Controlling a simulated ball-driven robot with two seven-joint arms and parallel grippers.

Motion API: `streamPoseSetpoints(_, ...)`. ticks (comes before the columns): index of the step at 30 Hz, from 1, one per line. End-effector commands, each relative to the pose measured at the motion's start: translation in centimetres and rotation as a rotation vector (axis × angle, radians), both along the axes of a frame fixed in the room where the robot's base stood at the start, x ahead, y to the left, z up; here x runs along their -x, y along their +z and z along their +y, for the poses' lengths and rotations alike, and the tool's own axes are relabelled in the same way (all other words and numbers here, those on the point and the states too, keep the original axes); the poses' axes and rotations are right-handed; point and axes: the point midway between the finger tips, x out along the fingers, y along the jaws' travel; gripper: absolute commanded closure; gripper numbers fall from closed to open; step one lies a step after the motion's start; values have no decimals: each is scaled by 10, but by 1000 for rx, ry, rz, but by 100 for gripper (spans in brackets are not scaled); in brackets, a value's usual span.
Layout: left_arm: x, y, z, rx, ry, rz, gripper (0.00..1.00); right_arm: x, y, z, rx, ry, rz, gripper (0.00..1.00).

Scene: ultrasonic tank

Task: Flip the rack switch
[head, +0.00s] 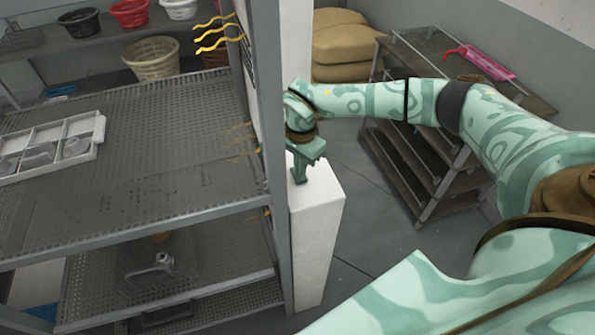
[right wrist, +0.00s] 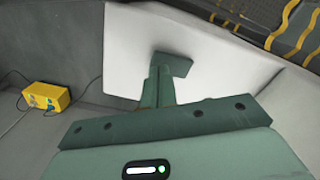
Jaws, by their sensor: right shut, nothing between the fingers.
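The metal rack (head: 273,130), with perforated grey shelves, fills the left half of the head view. I cannot make out a switch on it for certain; the side facing my right gripper is mostly hidden behind its post. My right gripper (head: 299,178) points down, shut and empty, at the top of a white block (head: 317,235) beside the rack post. In the right wrist view the shut fingers (right wrist: 170,65) show against the white block (right wrist: 122,50); I cannot tell whether they touch it. My left gripper is not in view.
A white divided tray (head: 95,135) lies on the rack's middle shelf, with baskets (head: 152,58) above. A brown shelf cart (head: 440,165) stands behind my right arm. A yellow box (right wrist: 45,97) with cables shows at left in the right wrist view.

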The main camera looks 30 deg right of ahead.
Motion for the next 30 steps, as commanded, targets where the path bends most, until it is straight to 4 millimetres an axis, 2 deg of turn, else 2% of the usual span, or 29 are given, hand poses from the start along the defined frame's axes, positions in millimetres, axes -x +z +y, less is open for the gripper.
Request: streamPoseSetpoints(30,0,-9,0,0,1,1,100,0,-16,0,0,0,0,100)
